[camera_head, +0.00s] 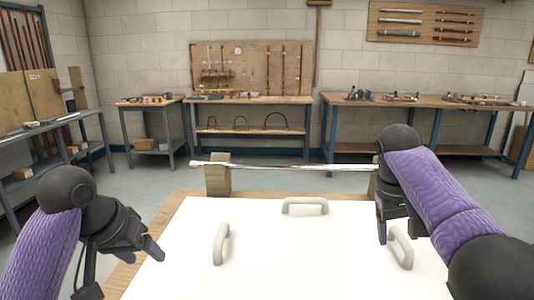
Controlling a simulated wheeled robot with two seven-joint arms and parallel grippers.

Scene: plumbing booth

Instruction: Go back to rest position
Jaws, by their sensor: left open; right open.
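My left gripper (146,256) is at the lower left, over the left edge of the table, open and empty. My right gripper (384,232) is over the right part of the table, pointing down, open, close to a grey handle-shaped piece (401,248). I cannot tell whether it touches that piece. A shiny metal pipe (285,166) lies level across the far side, on a wooden block (217,176) at the left; its right end is hidden behind my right arm.
The white table top (290,255) bears two other grey handle-shaped pieces, one at the back (305,207) and one at the left (220,244). Workbenches (250,100) stand along the far wall. A metal-framed bench (45,128) stands at the left. The floor between is clear.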

